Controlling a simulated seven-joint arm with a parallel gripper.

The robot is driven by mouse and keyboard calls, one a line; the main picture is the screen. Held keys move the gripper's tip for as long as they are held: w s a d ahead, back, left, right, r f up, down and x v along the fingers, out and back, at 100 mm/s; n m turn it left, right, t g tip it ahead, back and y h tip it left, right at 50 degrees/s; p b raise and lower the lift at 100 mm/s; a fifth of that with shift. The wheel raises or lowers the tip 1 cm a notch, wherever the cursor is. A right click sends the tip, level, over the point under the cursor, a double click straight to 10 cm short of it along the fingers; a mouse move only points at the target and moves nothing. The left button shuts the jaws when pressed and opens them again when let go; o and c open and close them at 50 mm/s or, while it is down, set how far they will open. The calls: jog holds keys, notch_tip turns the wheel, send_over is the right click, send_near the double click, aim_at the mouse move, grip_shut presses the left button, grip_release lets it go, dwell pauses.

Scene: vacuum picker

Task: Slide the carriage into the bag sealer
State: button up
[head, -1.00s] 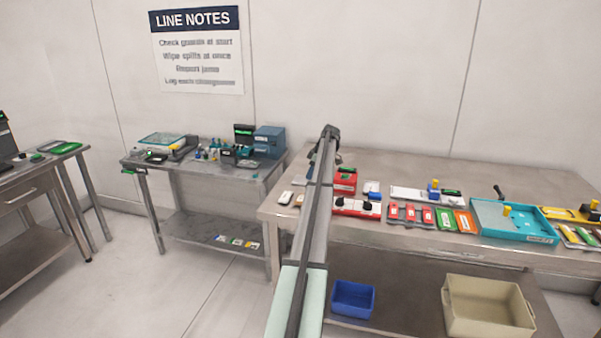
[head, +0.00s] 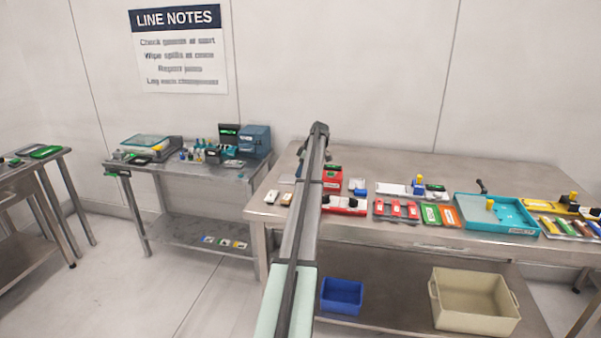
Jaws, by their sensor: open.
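My arm rises from the bottom of the head view and reaches over the left part of the right-hand metal table (head: 370,165). My gripper cannot be made out; the arm hides that spot. No part can be identified surely as the bag sealer or the carriage. On this table are a red unit with a black knob (head: 345,204), a white base (head: 396,189) with a blue block (head: 419,187) on it, and a teal tray (head: 476,219) with a yellow knob (head: 490,203). The arm partly covers the red unit's left side.
A smaller metal table (head: 205,178) at the left holds a blue-grey box (head: 255,140) and small items. Red, green and orange pieces lie along the right table's front. A blue bin (head: 342,295) and beige bin (head: 472,300) stand on its lower shelf. Its back strip is mostly clear.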

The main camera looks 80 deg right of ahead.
jog(key=v, duration=1.3)
